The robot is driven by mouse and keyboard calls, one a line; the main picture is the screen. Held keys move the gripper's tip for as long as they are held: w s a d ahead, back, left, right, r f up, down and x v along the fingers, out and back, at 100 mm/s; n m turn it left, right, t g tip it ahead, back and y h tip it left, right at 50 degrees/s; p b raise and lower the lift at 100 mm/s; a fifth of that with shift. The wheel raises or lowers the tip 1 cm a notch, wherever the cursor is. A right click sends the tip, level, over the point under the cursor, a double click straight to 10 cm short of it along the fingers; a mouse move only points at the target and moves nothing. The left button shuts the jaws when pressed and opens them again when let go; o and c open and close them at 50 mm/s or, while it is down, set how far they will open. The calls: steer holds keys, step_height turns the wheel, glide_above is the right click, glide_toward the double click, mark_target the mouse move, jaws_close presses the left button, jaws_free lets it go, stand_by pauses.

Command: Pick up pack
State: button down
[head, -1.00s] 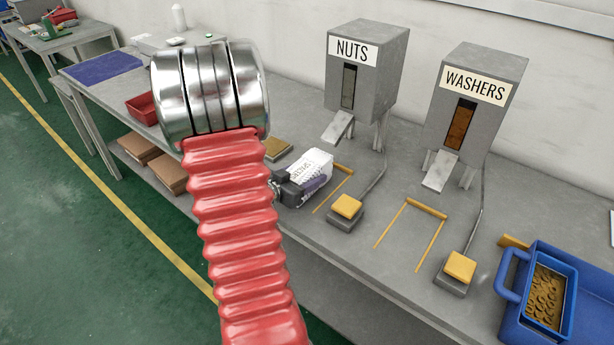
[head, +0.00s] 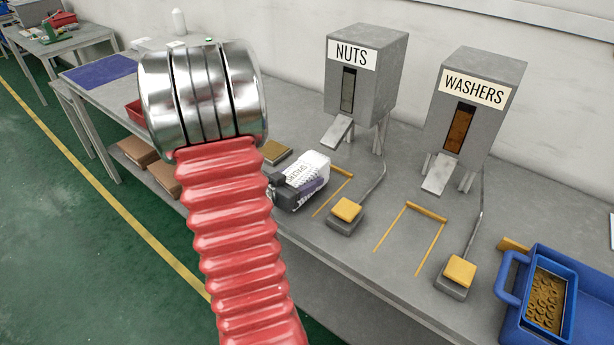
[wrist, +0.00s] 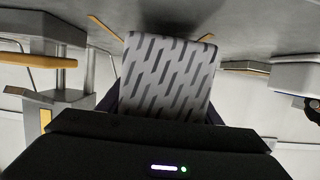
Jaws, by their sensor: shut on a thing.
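The pack (head: 306,178) is a white block with printed lettering and dark marks on its side. In the head view it lies at the bench front, below the nuts dispenser. My gripper (head: 287,190) is dark and shut on the near left end of the pack. In the wrist view the pack (wrist: 167,78) shows a pale face with dark slanted dashes, held between the jaws (wrist: 160,112). The fingertips are largely hidden. I cannot tell whether the pack is clear of the bench.
The nuts dispenser (head: 377,92) and the washers dispenser (head: 488,115) stand behind, each with a yellow pad in front. A blue bin (head: 510,290) with washers sits at right. A red tray (head: 134,112) is partly behind my arm. Bare bench lies between the yellow guides.

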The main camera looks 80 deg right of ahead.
steer(key=w+a, duration=0.4)
steer(key=a, duration=0.5)
steer(key=w+a, duration=0.4)
steer(key=a, duration=0.5)
steer(key=w+a, duration=0.4)
steer(key=a, duration=0.6)
steer(key=shift+w+r, duration=0.1)
steer(key=w+a+r+n+t+y, duration=0.15)
steer(key=w+n+t, duration=0.5)
steer(key=w, duration=0.65)
steer(key=w+a+r+n+t, duration=0.2)
steer(key=w+n+t, duration=0.45)
steer(key=w, duration=0.65)
steer(key=w+a+n+t+y, duration=0.3)
steer(key=w+a+n+y, duration=0.1)
steer(key=a, duration=0.6)
steer(key=w+a+n+t+y, duration=0.4)
steer(key=a+y, duration=0.4)
steer(key=a, duration=0.3)
steer(key=shift+w+a+n, duration=0.3)
steer(key=shift+w+n, duration=0.5)
steer(key=shift+w, duration=0.2)
